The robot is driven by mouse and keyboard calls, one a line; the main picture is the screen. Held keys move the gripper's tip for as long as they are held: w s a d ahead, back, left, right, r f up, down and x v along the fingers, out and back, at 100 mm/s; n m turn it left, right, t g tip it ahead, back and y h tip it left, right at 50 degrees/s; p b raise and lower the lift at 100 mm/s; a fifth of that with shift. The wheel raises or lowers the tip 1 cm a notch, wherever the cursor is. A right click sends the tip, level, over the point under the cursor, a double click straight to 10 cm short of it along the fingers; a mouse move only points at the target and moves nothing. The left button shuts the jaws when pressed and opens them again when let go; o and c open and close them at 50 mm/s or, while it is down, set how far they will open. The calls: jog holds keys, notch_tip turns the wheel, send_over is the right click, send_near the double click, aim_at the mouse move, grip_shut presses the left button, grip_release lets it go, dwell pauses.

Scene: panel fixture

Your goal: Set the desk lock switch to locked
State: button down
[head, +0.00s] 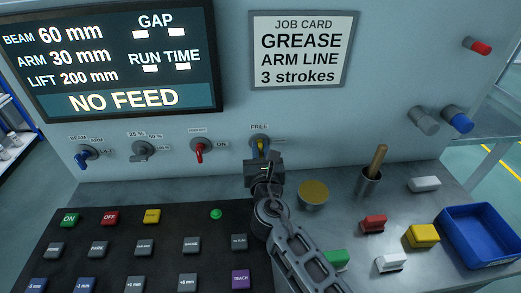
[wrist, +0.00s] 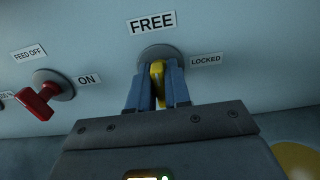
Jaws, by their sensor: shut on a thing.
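The desk lock switch (wrist: 157,72) has a yellow lever on a round grey base, and its top points up toward the FREE label (wrist: 153,24). The LOCKED label (wrist: 206,60) is to its right. My gripper (wrist: 158,88) is shut on the yellow lever, with one blue-grey finger on each side of it. The fingers hide parts of the lever and base. In the head view the yellow lever (head: 262,144) shows just above my gripper (head: 262,158), under the FREE label.
A red feed switch (wrist: 38,98) is close on the left. The screen (head: 120,60) reads NO FEED. Button rows (head: 143,247) cover the desk at left. A yellow-topped round thing (head: 314,191), a cup (head: 369,183), coloured blocks and a blue tray (head: 484,234) stand at right.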

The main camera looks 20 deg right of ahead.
jog(key=shift+f+m, duration=0.1)
jog(key=shift+m, duration=0.3)
jog(key=m+b, duration=0.2)
jog(key=m, duration=0.1)
jog(key=shift+d+f+m+b, duration=0.1)
jog(key=shift+m+b, duration=0.2)
jog(key=m+b, duration=0.2)
jog(key=m, duration=0.2)
jog(key=shift+s+f+m+b, duration=0.1)
jog(key=shift+m+b, duration=0.2)
jog(key=shift+b, duration=0.05)
jog(key=m+b, duration=0.3)
jog(key=m, duration=0.1)
jog(key=shift+d+f+m, duration=0.1)
jog(key=shift+m, duration=0.2)
jog(key=m+b, duration=0.3)
jog(key=m, duration=0.1)
jog(key=shift+m, duration=0.3)
jog(key=c, duration=1.2)
grip_release()
jog(key=shift+o, duration=0.2)
